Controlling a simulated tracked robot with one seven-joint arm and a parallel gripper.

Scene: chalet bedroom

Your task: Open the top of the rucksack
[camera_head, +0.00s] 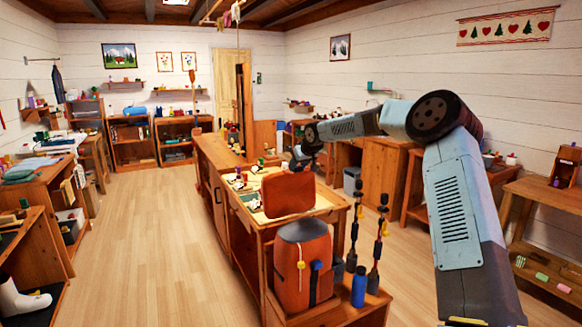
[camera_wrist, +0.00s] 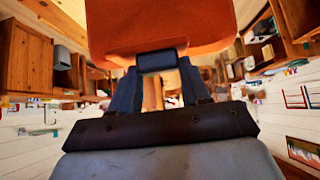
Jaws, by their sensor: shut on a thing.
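The orange rucksack (camera_head: 300,268) stands on the low shelf at the near end of the central bench, with yellow and blue buckles on its front. Its orange lid (camera_head: 288,196) is raised, a broad panel standing above and behind the body. My gripper (camera_head: 299,163) is at the lid's upper edge, partly hidden behind it. In the wrist view, the lid (camera_wrist: 160,25) fills the top, and my gripper (camera_wrist: 158,75) is shut on the dark tab (camera_wrist: 158,61) at the lid's edge. The inside of the rucksack cannot be made out.
A blue bottle (camera_head: 359,287) and two upright dark poles (camera_head: 379,240) stand right of the rucksack. The central bench (camera_head: 222,165) carries several small items behind the lid. Clear wooden floor (camera_head: 160,240) lies to the left. Shelves line the walls.

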